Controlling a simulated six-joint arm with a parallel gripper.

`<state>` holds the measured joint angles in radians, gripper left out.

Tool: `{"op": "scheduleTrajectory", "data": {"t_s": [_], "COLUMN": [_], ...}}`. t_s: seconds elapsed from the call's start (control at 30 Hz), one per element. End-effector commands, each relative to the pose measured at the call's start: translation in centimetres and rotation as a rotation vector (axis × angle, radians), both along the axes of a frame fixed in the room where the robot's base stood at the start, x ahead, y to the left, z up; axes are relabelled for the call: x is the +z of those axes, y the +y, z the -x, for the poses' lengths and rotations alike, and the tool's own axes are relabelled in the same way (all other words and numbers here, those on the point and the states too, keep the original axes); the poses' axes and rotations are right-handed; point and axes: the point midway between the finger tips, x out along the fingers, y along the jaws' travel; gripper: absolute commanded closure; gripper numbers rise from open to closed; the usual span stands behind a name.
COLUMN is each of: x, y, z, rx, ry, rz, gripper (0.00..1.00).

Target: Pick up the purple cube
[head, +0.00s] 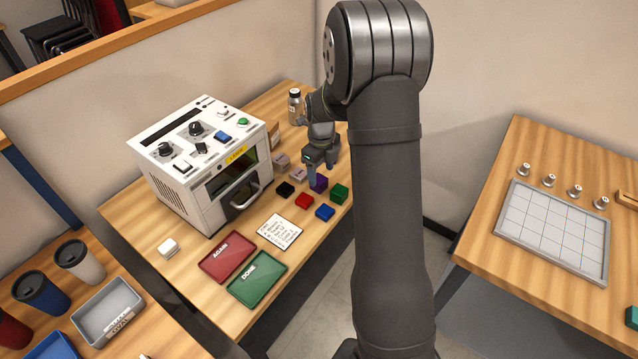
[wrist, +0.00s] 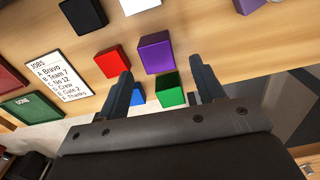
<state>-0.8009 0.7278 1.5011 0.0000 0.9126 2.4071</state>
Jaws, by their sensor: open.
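The purple cube (head: 320,184) sits on the wooden table among other coloured blocks, partly hidden by my gripper in the head view. In the wrist view the purple cube (wrist: 156,52) lies just beyond the fingertips, between their lines. My gripper (head: 317,172) is open and points down over it. In the wrist view my gripper (wrist: 161,68) has its two dark blue fingers apart with nothing held. I cannot tell how high the fingertips are above the cube.
Close by are a green cube (head: 340,193), a red block (head: 304,201), a blue block (head: 325,212) and a black block (head: 285,189). A purple object (wrist: 248,5) is cut off at the wrist view's top edge. The laser machine (head: 180,160) stands at left; red AGAIN (head: 215,275) and green DONE (head: 245,291) trays lie in front.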

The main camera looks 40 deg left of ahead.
Motion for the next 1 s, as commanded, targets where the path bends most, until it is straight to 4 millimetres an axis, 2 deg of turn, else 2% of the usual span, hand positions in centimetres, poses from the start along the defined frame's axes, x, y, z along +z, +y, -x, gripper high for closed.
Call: {"op": "scheduleTrajectory", "data": {"t_s": [0.3, 0.53, 0.57, 0.8, 1.0], "x": [-4.3, -4.5, -4.5, -4.5, -4.4], "y": [0.6, 0.6, 0.6, 0.6, 0.6], "z": [0.1, 0.1, 0.1, 0.1, 0.1], "rx": [0.000, 0.000, 0.000, 0.001, 0.001], "ry": [0.000, -0.001, -0.001, -0.001, -0.001], "rz": [0.000, -0.002, -0.002, -0.002, -0.002], "gripper": [0.38, 0.38, 0.42, 0.89, 0.91]}}
